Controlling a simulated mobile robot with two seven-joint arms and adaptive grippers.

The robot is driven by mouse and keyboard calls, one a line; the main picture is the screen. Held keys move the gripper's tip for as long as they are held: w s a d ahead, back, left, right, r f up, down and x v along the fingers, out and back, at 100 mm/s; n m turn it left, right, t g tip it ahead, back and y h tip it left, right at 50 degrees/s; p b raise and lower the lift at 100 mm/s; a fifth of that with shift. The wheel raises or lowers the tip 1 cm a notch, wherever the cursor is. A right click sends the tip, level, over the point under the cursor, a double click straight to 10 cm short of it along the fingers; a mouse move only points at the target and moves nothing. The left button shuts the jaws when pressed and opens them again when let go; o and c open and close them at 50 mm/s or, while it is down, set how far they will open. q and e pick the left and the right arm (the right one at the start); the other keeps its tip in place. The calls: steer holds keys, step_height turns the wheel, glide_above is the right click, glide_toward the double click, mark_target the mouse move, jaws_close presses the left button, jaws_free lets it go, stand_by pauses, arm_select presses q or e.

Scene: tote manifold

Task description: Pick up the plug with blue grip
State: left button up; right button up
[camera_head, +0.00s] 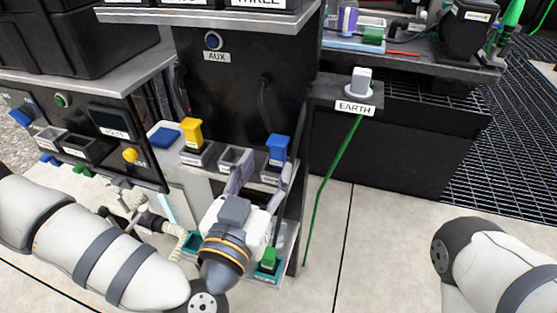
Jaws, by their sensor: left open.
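The plug with blue grip (277,149) stands upright in a grey holder on the narrow ledge of the black cabinet, right of an empty-looking holder (236,158). My left gripper (267,165) comes up from below in front of the ledge. It is open, with one finger left of the blue plug and the other close by its right side, overlapping its lower part in the picture. I cannot tell whether either finger touches it. My right arm shows at the lower right, but its gripper is out of view.
A plug with yellow grip (191,131) stands on the same ledge, further left. A green plug (269,259) sits on a lower shelf beneath my left gripper. A green cable hangs from the EARTH plug (361,82) on the right. Open floor (390,230) lies to the right.

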mark_target(276, 158)
arm_select(q)
steer(key=x, duration=0.3)
steer(key=b+x, duration=0.1)
steer(key=x, duration=0.1)
steer(key=shift+d+f, duration=0.25)
steer(key=shift+d, duration=0.15)
steer(key=shift+r, duration=0.1)
jaws_close()
steer(key=shift+r, duration=0.1)
